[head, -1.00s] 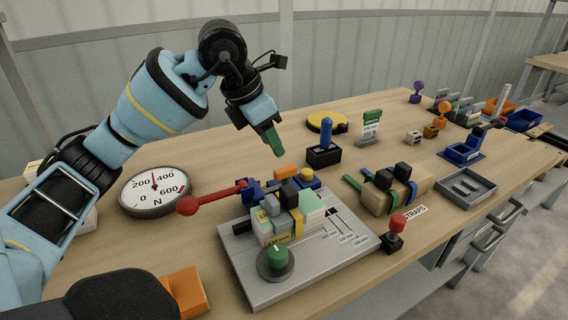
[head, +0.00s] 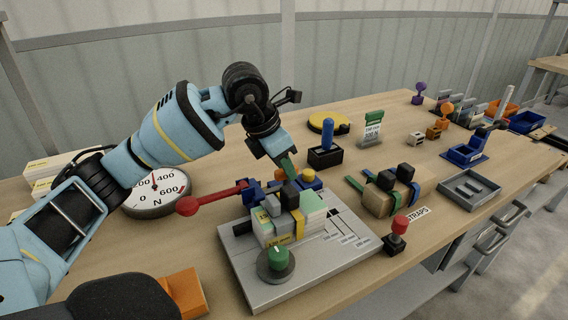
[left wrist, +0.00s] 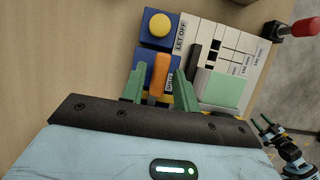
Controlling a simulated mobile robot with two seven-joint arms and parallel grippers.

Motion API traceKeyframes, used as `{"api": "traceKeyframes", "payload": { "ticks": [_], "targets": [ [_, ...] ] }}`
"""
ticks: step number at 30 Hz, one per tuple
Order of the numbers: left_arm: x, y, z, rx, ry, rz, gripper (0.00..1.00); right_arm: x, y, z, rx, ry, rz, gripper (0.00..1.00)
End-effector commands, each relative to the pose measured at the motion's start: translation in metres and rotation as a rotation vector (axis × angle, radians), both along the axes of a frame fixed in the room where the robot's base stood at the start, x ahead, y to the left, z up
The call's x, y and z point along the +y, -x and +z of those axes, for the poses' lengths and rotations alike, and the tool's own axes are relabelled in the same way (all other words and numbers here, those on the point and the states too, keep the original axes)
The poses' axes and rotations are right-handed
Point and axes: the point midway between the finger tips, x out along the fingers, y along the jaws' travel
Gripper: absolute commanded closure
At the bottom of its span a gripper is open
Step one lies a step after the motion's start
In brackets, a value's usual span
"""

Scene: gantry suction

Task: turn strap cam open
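An orange lever (left wrist: 158,76) stands on a blue block (left wrist: 152,62) in the left wrist view; I take it as the strap cam. My left gripper (left wrist: 160,82) is open, its green fingers on either side of the lever with gaps.
A red-knobbed lever (head: 188,206) reaches left from the fixture, near the force dial (head: 150,203). A blue-handled switch (head: 326,142) stands behind, and a strapped wooden block (head: 376,203) is to the right.

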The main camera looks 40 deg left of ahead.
Motion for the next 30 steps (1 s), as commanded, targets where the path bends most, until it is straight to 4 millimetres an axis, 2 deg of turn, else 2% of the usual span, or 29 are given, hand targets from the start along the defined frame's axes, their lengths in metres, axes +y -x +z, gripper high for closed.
{"api": "traceKeyframes", "payload": {
  "ticks": [1,6,7,20,30],
  "targets": [
    [0.000,0.000,0.000,0.000,0.000,0.000,0.76,0.000,0.000,0.000,0.001,0.000,0.000,0.44],
    [0.000,0.000,0.000,0.000,0.000,0.000,0.98,0.000,0.003,0.000,0.006,0.000,0.000,0.44],
    [0.000,0.000,0.000,0.000,0.000,0.000,1.00,0.000,0.004,0.000,0.007,0.000,0.000,0.44],
    [0.001,0.000,0.001,0.001,0.000,-0.077,1.00,-0.003,0.007,0.005,0.009,0.006,0.013,0.44],
    [0.002,-0.001,0.003,-0.001,0.001,-0.342,1.00,-0.001,0.002,0.020,-0.007,0.000,0.007,0.44]
  ]
}}
